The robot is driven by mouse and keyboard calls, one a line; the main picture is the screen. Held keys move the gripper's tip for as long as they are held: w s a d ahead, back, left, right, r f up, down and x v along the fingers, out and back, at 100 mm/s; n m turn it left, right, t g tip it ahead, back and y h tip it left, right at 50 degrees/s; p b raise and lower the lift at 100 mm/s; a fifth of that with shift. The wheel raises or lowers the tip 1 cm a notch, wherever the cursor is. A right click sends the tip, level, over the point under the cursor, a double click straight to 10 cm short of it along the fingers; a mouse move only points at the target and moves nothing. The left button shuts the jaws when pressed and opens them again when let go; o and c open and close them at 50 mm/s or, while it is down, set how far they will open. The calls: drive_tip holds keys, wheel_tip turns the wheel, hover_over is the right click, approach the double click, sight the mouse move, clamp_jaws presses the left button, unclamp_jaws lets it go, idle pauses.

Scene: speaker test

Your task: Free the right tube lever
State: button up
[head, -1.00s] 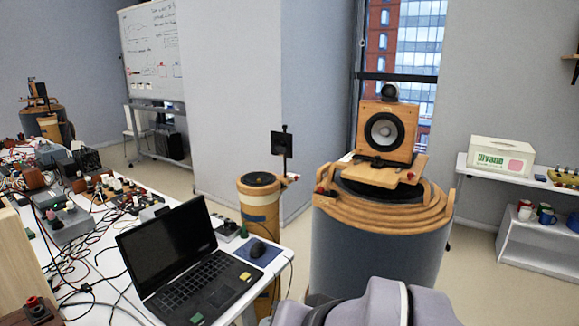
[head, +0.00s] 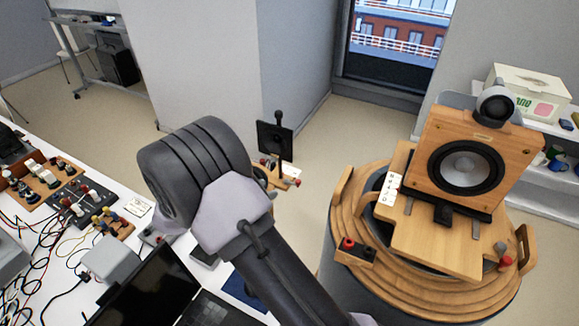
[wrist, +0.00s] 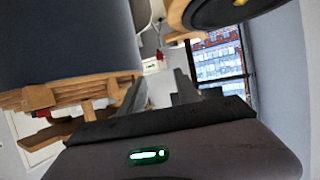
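A large grey tube with a stepped wooden top (head: 350,225) stands at the right in the head view, bearing a wooden speaker (head: 478,160). A small lever with a red knob (head: 504,262) sits on the right of its rim. Another red-knobbed block (head: 350,250) is at its front left. A narrower tube, mostly hidden behind my arm, carries a black plate on a rod (head: 276,140) and a red-tipped piece (head: 294,182). My gripper (wrist: 160,82) shows in the wrist view, fingers apart, with nothing held between them. The head view does not show its fingers.
A table with a laptop (head: 150,285), cables and small devices (head: 78,205) is at the left. A white shelf with a box (head: 525,92) stands at the right. Open floor (head: 310,160) lies behind the tubes.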

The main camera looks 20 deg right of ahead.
sight(298, 180)
drive_tip(key=b+x, duration=0.3)
drive_tip(key=x, duration=1.1)
drive_tip(key=shift+w+d+f, duration=0.1)
drive_tip(key=shift+d+f, duration=0.05)
drive_tip(key=shift+f, duration=0.05)
clamp_jaws()
